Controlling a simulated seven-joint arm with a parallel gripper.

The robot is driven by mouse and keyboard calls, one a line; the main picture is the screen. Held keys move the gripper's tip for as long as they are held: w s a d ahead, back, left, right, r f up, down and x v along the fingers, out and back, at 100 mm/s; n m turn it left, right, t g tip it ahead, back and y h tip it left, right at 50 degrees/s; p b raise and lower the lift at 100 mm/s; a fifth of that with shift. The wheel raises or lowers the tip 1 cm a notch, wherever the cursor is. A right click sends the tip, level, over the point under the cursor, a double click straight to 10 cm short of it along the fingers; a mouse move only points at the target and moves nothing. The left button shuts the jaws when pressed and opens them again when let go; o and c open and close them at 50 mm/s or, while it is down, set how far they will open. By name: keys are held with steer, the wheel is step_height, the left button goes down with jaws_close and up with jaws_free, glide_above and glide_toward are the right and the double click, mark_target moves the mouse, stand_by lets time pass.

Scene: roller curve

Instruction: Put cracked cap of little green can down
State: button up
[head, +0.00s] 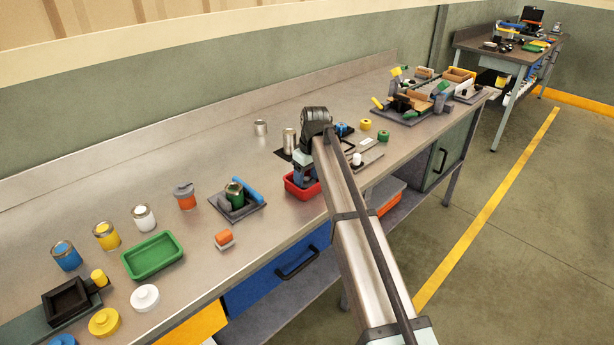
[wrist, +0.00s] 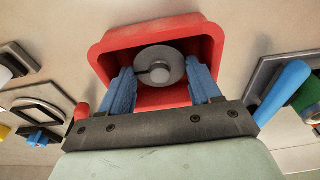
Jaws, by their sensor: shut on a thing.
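The cracked cap (wrist: 159,66) is a round grey disc with a dark crack line and a raised middle. My gripper (wrist: 160,82) is shut on it, with one blue finger at each side. The cap is over the red tray (wrist: 97,60); whether it touches the tray floor I cannot tell. In the head view my gripper (head: 304,176) is at the red tray (head: 302,193), and the cap is hidden there. The little green can (head: 235,194) stands in a dark fixture to the left of the tray, and part of it shows at the right edge of the wrist view (wrist: 309,102).
A blue-handled piece (head: 248,189) lies beside the green can. An orange-and-white block (head: 224,239) and a green tray (head: 153,256) are to the left. A metal can (head: 290,140) stands behind my gripper. Bare bench lies behind the green can.

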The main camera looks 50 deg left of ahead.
mark_target(311, 185)
steer(key=shift+f, duration=0.2)
steer(key=o, duration=0.9)
step_height(311, 185, up, 12)
steer(key=d, duration=0.1)
steer(key=shift+d+r, duration=0.2)
steer(key=shift+d, duration=0.2)
